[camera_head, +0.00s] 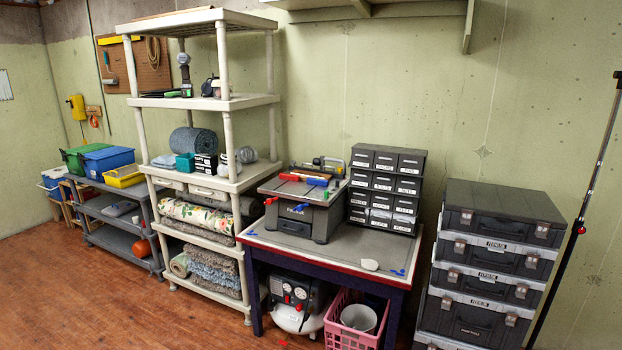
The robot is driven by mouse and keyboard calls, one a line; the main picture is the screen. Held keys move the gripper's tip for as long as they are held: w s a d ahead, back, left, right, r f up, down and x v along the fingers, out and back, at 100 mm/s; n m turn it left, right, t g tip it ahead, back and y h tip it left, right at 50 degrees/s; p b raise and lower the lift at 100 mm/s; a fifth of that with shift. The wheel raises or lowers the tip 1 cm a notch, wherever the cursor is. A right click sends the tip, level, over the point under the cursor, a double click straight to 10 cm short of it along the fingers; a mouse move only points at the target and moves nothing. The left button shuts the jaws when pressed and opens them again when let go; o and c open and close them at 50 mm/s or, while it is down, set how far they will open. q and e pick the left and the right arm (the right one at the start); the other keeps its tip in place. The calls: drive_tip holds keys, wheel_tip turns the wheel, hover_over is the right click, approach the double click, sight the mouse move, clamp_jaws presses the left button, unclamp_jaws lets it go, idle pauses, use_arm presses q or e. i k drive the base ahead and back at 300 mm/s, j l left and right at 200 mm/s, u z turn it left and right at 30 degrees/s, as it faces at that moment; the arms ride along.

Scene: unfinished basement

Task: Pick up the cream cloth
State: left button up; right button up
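A small cream-white item (370,265) lies flat on the grey top of the workbench (333,252), near its front edge. It may be the cream cloth, but it is too small to tell its material. Neither of my grippers is in view.
A pink basket (350,338) and a compressor (294,297) sit beneath. Wooden floor (100,305) is clear at left.

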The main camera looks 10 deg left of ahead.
sight(367, 264)
drive_tip(key=i+j, duration=0.25)
drive_tip(key=i, duration=0.25)
drive_tip(key=i+j, duration=0.2)
drive_tip(key=i, duration=0.3)
drive_tip(key=i+j, duration=0.25)
drive_tip(key=i, duration=0.25)
drive_tip(key=i+j, duration=0.25)
drive_tip(key=i, duration=0.25)
drive_tip(key=i+j, duration=0.25)
drive_tip(key=i, duration=0.3)
